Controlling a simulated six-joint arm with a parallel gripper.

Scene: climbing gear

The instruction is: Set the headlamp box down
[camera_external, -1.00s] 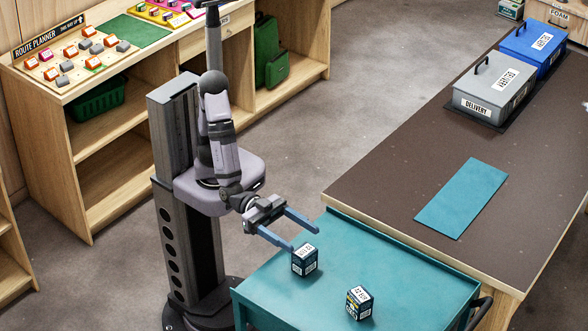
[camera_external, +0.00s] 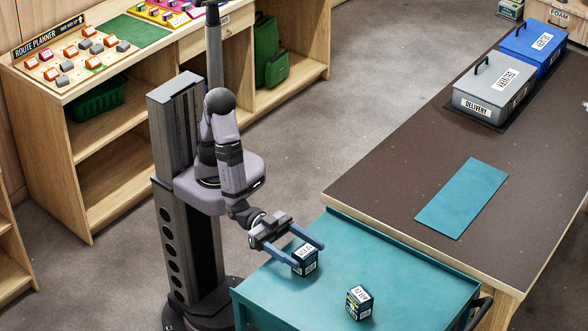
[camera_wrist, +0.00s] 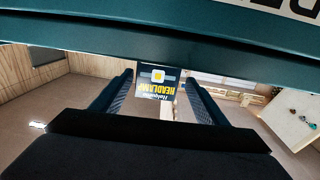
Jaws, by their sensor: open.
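A small dark teal box (camera_external: 305,264) with a white label on top stands upright on the teal cart top (camera_external: 400,270), near its back left side. My gripper (camera_external: 308,254) is open and low over the cart, its two blue fingers reaching along either side of this box. In the wrist view, which looks upside down, a box marked HEADLAMP (camera_wrist: 157,80) shows between the two fingers (camera_wrist: 158,84). I cannot tell whether either finger touches it.
A second similar box (camera_external: 359,303) stands on the cart to the front right. A brown-topped bench (camera_external: 380,185) adjoins the cart, with a bare teal mat (camera_external: 461,198). Grey (camera_external: 490,90) and blue (camera_external: 533,45) delivery boxes stand at its far end.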

